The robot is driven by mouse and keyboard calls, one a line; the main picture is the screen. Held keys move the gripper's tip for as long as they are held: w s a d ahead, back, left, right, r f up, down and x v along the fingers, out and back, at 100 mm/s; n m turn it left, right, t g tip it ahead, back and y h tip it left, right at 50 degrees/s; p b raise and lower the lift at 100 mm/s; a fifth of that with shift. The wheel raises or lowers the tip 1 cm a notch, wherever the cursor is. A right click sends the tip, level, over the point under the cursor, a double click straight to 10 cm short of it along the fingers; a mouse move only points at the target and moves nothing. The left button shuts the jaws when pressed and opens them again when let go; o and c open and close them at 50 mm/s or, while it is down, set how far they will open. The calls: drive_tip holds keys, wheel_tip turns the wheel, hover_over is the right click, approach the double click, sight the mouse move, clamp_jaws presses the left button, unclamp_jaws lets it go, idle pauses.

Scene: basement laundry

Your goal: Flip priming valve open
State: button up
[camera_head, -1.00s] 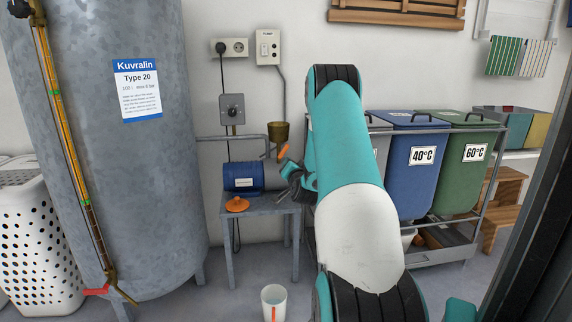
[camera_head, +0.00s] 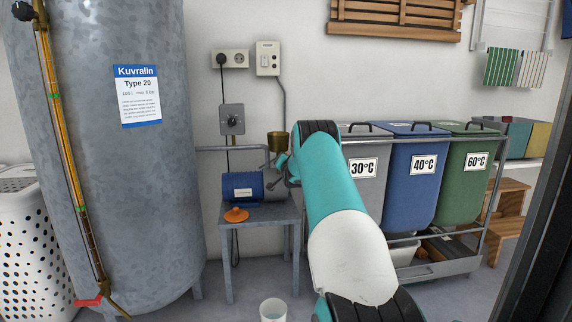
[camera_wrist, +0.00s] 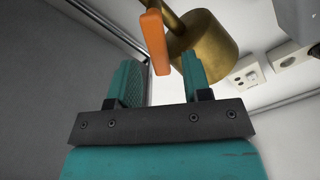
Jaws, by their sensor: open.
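The priming valve's orange lever (camera_wrist: 154,42) shows in the wrist view, beside the brass cup (camera_wrist: 208,48) and its stem. My gripper (camera_wrist: 162,78) is open, its two teal fingers apart. The lever's lower end is above the gap between the fingertips, with nothing clamped. In the head view the brass cup (camera_head: 277,141) sits above the blue pump (camera_head: 243,186). My gripper is just below the cup there, and my arm and gripper hide the lever.
The pump stands on a small grey table (camera_head: 262,216) with an orange cap (camera_head: 236,214) on it. A large grey tank (camera_head: 120,190) is at left, a bin rack (camera_head: 440,268) at right. A white bucket (camera_head: 273,310) stands on the floor in front.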

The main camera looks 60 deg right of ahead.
drive_tip(key=shift+w+d, duration=0.4)
drive_tip(key=shift+c, duration=0.3)
clamp_jaws()
drive_tip(key=shift+w+a+r+n+p, duration=0.1)
drive_tip(key=shift+w+a+n+p, duration=0.15)
drive_tip(key=shift+n, duration=0.9)
drive_tip(key=shift+w+a+r+n+p, duration=0.15)
drive_tip(key=shift+w+a+n, duration=0.1)
drive_tip(key=shift+n, duration=0.85)
drive_tip(key=shift+w+a+r+n+p, duration=0.15)
drive_tip(key=shift+w+n+p, duration=0.1)
drive_tip(key=shift+n, duration=0.9)
drive_tip(key=shift+o, duration=0.3)
unclamp_jaws()
